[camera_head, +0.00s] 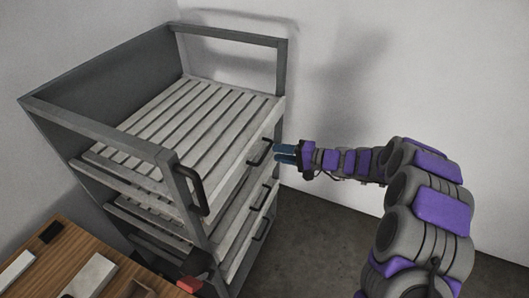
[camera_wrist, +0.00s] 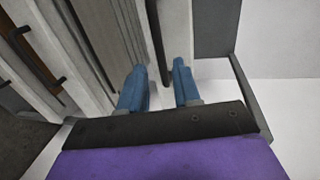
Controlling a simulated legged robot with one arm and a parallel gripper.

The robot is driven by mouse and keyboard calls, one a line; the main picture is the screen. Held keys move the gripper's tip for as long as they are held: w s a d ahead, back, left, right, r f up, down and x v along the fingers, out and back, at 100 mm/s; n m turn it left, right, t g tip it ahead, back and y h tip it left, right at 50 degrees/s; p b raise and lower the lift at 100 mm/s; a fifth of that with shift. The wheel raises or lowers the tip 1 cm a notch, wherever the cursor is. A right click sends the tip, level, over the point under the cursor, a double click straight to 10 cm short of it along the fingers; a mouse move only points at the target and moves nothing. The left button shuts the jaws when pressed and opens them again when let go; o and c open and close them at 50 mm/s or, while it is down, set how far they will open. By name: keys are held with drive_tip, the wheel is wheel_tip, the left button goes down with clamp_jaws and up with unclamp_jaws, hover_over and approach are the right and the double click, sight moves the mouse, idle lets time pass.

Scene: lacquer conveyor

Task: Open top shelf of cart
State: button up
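The grey metal cart (camera_head: 165,150) stands against the wall in the head view. Its slatted top shelf (camera_head: 200,112) appears closed, with a dark handle (camera_head: 261,153) on its right-facing front. My gripper (camera_head: 285,153) is just right of this handle, blue fingers pointing left at it. In the wrist view my gripper (camera_wrist: 158,87) has its two blue fingers apart. A dark handle bar (camera_wrist: 154,40) shows in the gap between them. It does not visibly touch either finger; its depth relative to the fingertips is hard to tell.
More handles sit on the lower drawers (camera_head: 263,224) beneath. A thick dark handle (camera_head: 193,190) is on the cart's near corner. A wooden table (camera_head: 47,262) with small items stands at the lower left. The floor (camera_head: 325,225) right of the cart is clear.

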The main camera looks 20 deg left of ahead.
sight(267, 149)
drive_tip(key=shift+b+x, duration=0.35)
drive_tip(key=shift+x, duration=2.55)
drive_tip(key=shift+d, duration=0.15)
clamp_jaws()
drive_tip(key=shift+f, duration=0.1)
